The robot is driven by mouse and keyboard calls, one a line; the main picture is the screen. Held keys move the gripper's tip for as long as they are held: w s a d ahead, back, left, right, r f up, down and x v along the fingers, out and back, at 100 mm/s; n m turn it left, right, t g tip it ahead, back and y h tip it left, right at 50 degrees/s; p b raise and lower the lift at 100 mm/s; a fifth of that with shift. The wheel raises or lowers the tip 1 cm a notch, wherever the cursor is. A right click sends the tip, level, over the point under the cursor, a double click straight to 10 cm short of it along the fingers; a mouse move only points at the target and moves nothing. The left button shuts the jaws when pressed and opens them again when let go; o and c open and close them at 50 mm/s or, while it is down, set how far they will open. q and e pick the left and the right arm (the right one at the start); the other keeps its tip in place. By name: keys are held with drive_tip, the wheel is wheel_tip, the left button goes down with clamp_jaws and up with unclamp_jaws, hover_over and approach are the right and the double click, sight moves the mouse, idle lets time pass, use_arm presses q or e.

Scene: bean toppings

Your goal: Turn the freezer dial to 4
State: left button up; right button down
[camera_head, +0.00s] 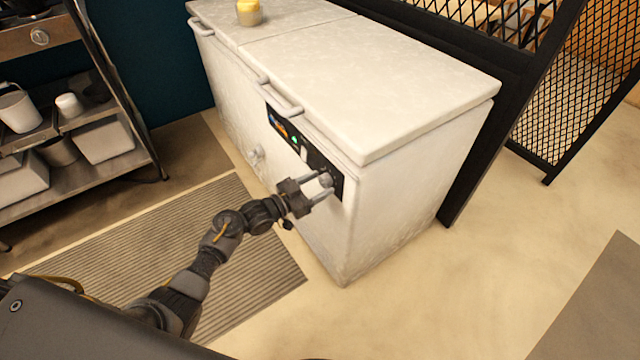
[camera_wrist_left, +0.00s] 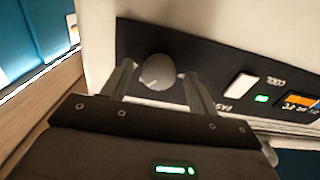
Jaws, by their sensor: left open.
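The white chest freezer (camera_head: 400,85) stands in the middle of the head view, with a dark control panel (camera_head: 291,138) on its front. The round grey dial (camera_head: 326,180) is at the panel's right end. It also shows in the left wrist view (camera_wrist_left: 158,71), with a light pointer mark near its lower left edge; no numbers around it can be read. My left gripper (camera_head: 321,188) is open at the panel. In the left wrist view its fingers (camera_wrist_left: 158,85) are on either side of the dial, with gaps visible. My right gripper is not in view.
The panel also has a white switch (camera_wrist_left: 239,85), a green light (camera_wrist_left: 262,98) and an orange display (camera_wrist_left: 298,103). A yellow-topped cup (camera_head: 249,13) sits on the freezer lid. A metal shelf (camera_head: 100,160) stands left. A striped mat (camera_head: 130,240) lies in front.

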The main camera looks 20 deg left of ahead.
use_arm(q)
drive_tip(key=shift+w+d, duration=0.3)
drive_tip(key=shift+w, duration=0.05)
drive_tip(key=c, duration=1)
